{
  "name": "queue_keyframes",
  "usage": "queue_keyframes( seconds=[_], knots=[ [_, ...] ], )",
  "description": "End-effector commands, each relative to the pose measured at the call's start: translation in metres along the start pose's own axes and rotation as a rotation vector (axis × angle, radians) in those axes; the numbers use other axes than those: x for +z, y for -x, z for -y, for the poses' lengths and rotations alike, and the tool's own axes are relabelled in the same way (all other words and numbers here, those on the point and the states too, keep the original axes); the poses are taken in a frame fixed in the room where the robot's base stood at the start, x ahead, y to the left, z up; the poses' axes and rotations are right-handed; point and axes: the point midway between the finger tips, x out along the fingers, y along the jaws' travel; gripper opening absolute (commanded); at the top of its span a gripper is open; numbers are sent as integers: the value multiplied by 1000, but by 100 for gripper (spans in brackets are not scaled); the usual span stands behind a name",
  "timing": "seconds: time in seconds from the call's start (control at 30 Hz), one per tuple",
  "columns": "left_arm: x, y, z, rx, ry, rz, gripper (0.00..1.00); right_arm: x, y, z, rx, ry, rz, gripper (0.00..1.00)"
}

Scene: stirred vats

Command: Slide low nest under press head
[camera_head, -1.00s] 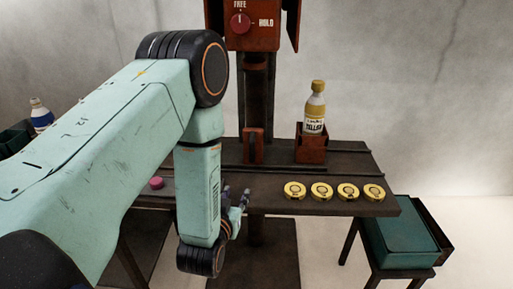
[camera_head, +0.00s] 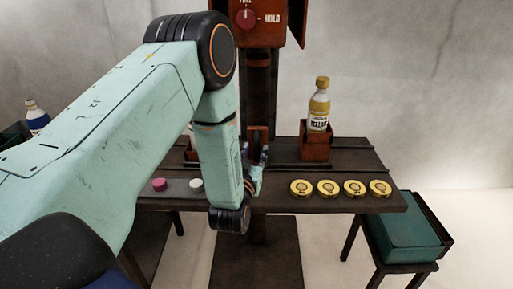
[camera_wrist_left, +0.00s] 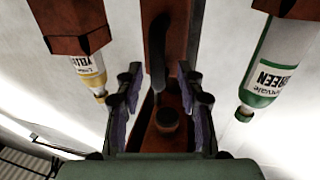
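A rust-red nest (camera_head: 316,145) on the table holds a yellow-capped bottle (camera_head: 319,110) upright. In the left wrist view, which looks upside down, this yellow-labelled bottle (camera_wrist_left: 88,72) and a green-labelled bottle (camera_wrist_left: 268,70) hang in red nests at either side. A rust-red upright piece with a dark handle (camera_wrist_left: 157,55) lies between them. The red press box (camera_head: 262,22) stands on the column above the table. My left gripper (camera_head: 257,166) is at the table's front middle; its fingers (camera_wrist_left: 160,100) are apart with nothing between them. I cannot tell which nest is low. My right gripper is not in view.
Several yellow caps (camera_head: 328,188) line the table's front right. A pink cap (camera_head: 159,185) and a white cap (camera_head: 196,184) lie at the left. A teal bin (camera_head: 406,232) stands lower right. A blue-labelled bottle (camera_head: 38,117) stands far left. My left arm hides the table's left-centre.

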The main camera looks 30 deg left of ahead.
Motion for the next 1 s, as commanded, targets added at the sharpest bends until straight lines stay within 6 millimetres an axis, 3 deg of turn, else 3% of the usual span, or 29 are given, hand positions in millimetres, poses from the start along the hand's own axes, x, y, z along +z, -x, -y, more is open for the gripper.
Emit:
queue_keyframes(
  seconds=[0.2,0.53,1.0],
  knots=[
    [0,-22,0,3,0,-1,38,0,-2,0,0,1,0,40],
    [0,-26,1,4,0,1,38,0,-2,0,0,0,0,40],
    [0,-26,0,6,0,1,0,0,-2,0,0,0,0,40]
  ],
)
